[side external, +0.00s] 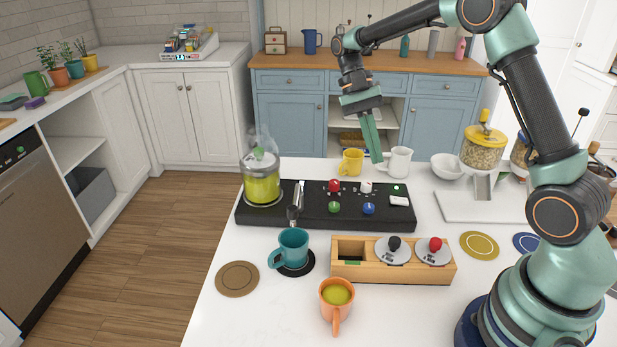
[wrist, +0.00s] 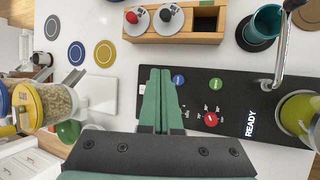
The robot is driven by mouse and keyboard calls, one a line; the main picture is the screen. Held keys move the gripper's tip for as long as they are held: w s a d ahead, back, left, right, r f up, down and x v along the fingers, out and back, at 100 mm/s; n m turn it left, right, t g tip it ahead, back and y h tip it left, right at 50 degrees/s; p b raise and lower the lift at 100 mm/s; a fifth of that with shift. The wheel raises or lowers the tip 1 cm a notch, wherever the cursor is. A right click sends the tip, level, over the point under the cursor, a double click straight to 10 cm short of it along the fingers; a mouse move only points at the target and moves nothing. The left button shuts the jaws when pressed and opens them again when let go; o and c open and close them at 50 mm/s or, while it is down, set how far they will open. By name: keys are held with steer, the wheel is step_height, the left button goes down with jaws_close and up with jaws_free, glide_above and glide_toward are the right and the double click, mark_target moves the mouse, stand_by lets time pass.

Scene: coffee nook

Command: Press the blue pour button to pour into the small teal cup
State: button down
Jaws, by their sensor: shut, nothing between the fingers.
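The blue button (side external: 369,208) sits on the front part of a black dispenser panel (side external: 250,217); it also shows in the wrist view (wrist: 179,80), just right of my fingertips. A green button (side external: 334,207) lies to its left in the side view. The teal cup (side external: 292,247) stands upright on a black coaster (side external: 297,269), by the metal spout (side external: 297,203). The wrist view shows part of the cup (wrist: 264,24); I see no liquid in it. My gripper (side external: 377,160) is shut and empty, pointing down above the back of the panel, apart from the buttons.
A glass jar of green liquid (side external: 262,187) stands on the panel's left end. Red (side external: 334,185) and white (side external: 366,187) knobs sit behind the buttons. A wooden box (side external: 400,268), orange mug (side external: 335,301), yellow mug (side external: 351,162) and white mug (side external: 399,161) stand around it.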

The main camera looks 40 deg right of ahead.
steer(key=shift+w+d+f+m+g, duration=0.1)
steer(key=shift+d+f+m+g, duration=0.1)
steer(key=shift+f, duration=0.2)
steer(key=shift+w+d+f+m+g, duration=0.1)
steer(key=shift+f+m+g, duration=0.1)
steer(key=shift+f, duration=0.2)
glide_toward(373, 208)
steer(key=shift+s+r+x, duration=0.1)
steer(key=shift+s+x, duration=0.05)
steer(key=shift+x, duration=0.75)
steer(key=shift+s+r+x, duration=0.15)
steer(key=shift+x, duration=0.75)
steer(key=shift+s+r+x, duration=0.1)
steer(key=shift+s+x, duration=0.05)
steer(key=shift+x, duration=0.75)
steer(key=shift+f, duration=0.2)
steer(key=shift+f, duration=0.25)
steer(key=shift+f, duration=0.8)
stand_by(0.7)
steer(key=shift+r, duration=1.25)
